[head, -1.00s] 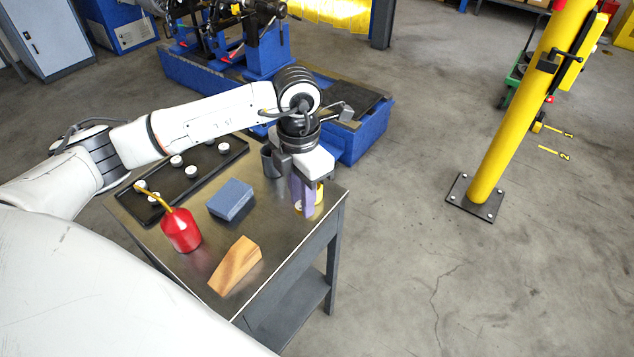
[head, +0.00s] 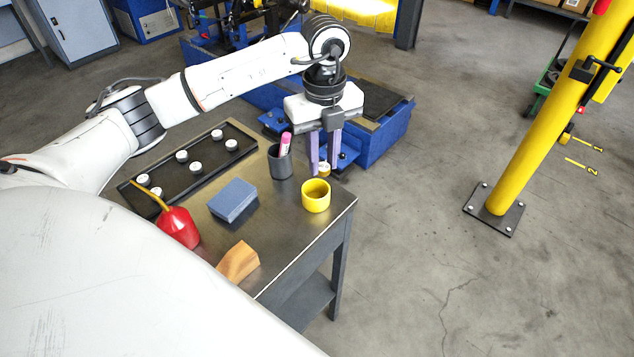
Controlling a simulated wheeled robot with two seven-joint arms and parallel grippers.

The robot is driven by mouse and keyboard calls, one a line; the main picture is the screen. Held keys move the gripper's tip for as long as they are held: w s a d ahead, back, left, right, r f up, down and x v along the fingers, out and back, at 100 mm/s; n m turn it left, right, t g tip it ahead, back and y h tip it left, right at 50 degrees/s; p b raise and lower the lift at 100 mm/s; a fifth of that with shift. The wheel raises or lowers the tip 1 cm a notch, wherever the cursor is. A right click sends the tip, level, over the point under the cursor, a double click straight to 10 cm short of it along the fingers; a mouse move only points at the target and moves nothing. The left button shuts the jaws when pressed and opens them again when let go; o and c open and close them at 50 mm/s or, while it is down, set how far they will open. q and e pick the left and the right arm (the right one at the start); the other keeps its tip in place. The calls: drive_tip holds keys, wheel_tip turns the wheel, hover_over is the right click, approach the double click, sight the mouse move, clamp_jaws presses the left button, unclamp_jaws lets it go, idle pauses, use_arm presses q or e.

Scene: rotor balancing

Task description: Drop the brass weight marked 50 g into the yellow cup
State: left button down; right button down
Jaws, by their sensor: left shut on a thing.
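The yellow cup (head: 316,197) stands on the bench near its right corner, open side up; its inside looks empty from here. My left gripper (head: 325,169) is shut on a small brass weight (head: 324,169) with a pale top. In the head view the gripper and weight show just above and behind the cup's far rim, apart from it. The mark on the held weight is too small to read. Several other weights with white tops sit in the dark tray (head: 236,167). My right gripper is not in view.
A dark pen cup (head: 281,164) with a pink-topped marker stands left of the gripper. A blue block (head: 232,200), a red oil can (head: 179,228) and a wooden wedge (head: 238,262) are on the metal bench (head: 285,238). The blue machine base lies behind.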

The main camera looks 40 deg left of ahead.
sight(323, 165)
use_arm(q)
wheel_tip(323, 165, down, 4)
drive_tip(key=b, duration=0.2)
drive_tip(key=shift+f+b, duration=0.1)
drive_tip(key=shift+b, duration=0.25)
drive_tip(key=c, duration=1.4)
unclamp_jaws()
drive_tip(key=shift+c, duration=0.2)
wheel_tip(323, 165, up, 10)
drive_tip(key=shift+r, duration=0.25)
